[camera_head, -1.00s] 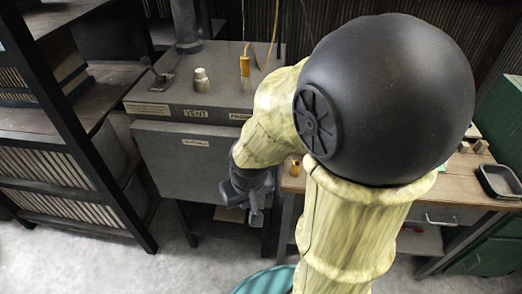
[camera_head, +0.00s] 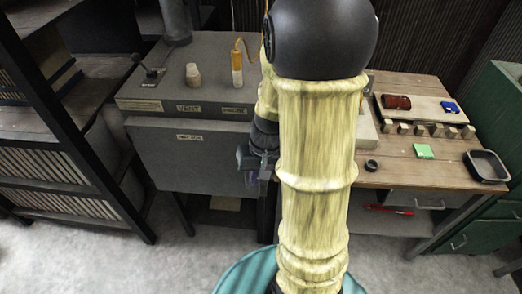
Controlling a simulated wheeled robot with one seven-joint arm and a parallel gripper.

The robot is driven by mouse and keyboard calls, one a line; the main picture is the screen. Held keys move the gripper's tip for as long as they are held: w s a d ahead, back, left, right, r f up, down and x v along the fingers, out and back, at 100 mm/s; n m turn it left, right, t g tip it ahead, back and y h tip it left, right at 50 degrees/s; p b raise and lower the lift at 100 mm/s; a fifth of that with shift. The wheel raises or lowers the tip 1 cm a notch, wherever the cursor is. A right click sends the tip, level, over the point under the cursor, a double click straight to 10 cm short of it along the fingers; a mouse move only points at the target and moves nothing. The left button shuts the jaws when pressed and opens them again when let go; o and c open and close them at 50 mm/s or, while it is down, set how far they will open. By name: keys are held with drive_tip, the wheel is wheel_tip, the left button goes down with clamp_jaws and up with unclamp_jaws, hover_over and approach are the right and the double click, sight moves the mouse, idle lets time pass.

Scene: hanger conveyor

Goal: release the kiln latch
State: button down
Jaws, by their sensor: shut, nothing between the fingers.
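The kiln appears to be the grey metal box (camera_head: 187,160) on legs at centre left, with a small label on its front and a "VENT" label on its top edge. A dark lever (camera_head: 148,72) stands at the back left of its top. I cannot tell which part is the latch; my arm hides the kiln's right side. My gripper (camera_head: 251,178) is small and partly hidden by my arm, in front of the kiln's right front edge. It looks shut and empty; whether it touches the kiln is unclear.
On the kiln top stand a wooden peg (camera_head: 193,77) and an orange-and-white piece (camera_head: 237,70) with a cord. A wooden workbench (camera_head: 400,172) at right holds several small blocks, a green square (camera_head: 424,151) and a black tray (camera_head: 487,165). A dark shelf rack (camera_head: 75,120) stands at left.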

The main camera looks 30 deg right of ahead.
drive_tip(key=w+d+m+t+y+p, duration=0.2)
drive_tip(key=d, duration=0.6)
drive_tip(key=w+d+m+t+y+p, duration=0.2)
drive_tip(key=d+m+p, duration=0.1)
drive_tip(key=d, duration=0.4)
drive_tip(key=shift+w+d+r+t, duration=0.15)
drive_tip(key=shift+d+r+t, duration=0.15)
drive_tip(key=shift+d+t, duration=0.1)
drive_tip(key=shift+w, duration=0.1)
drive_tip(key=w+a+r+p+x, duration=0.1)
drive_tip(key=p+x, duration=0.5)
drive_tip(key=x, duration=0.7)
drive_tip(key=shift+a+r, duration=0.4)
